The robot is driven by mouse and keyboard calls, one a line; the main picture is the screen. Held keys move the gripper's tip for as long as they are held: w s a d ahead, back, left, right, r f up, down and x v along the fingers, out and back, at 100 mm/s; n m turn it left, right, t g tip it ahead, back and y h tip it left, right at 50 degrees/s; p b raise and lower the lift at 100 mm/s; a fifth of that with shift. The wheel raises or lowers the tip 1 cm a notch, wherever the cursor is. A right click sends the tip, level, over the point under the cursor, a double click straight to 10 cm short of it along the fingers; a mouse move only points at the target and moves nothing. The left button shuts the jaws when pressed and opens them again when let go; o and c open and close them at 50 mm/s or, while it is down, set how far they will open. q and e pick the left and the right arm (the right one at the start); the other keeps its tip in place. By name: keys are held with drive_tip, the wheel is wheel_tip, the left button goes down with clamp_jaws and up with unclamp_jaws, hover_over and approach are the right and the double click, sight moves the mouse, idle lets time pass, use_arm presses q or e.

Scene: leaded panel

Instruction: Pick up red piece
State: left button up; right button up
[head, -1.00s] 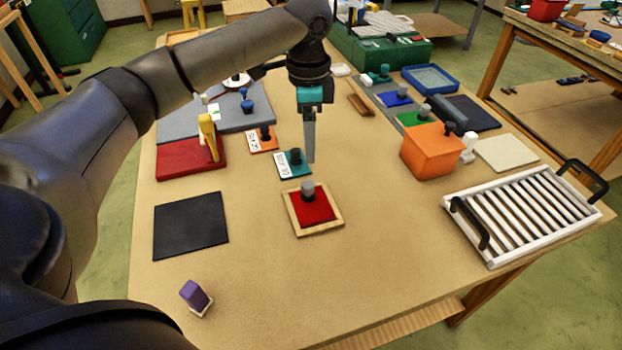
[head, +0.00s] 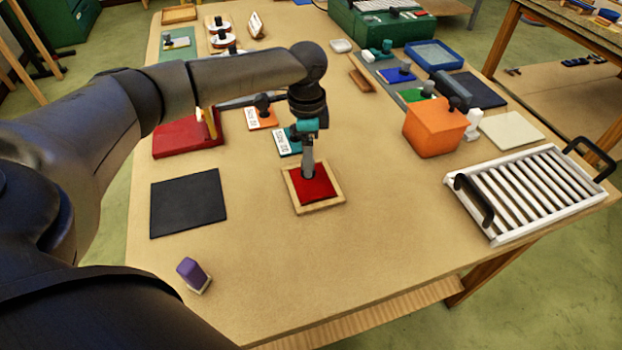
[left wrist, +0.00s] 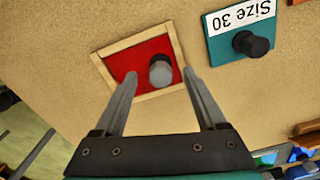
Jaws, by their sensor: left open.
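The red piece (head: 319,190) is a flat red square with a grey knob, lying in a light wooden frame (head: 332,206) near the middle of the table. In the left wrist view the red piece (left wrist: 128,61) shows with its grey knob (left wrist: 160,71) rising from it. My left gripper (head: 309,172) points down over the piece at the knob. In the left wrist view the left gripper (left wrist: 163,77) is open, its two fingers apart with the knob showing between and beyond their tips. Whether the fingers touch it cannot be told. My right gripper is not in view.
A teal piece labelled Size 30 (left wrist: 243,40) with a black knob lies close by. A black mat (head: 188,203), an orange block (head: 434,128) and a white slatted rack (head: 525,190) stand around. The table front is mostly clear.

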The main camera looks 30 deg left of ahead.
use_arm(q)
wheel_tip(320, 180, down, 2)
drive_tip(key=shift+f, duration=0.25)
drive_tip(key=shift+r, duration=0.1)
clamp_jaws()
idle(0.4)
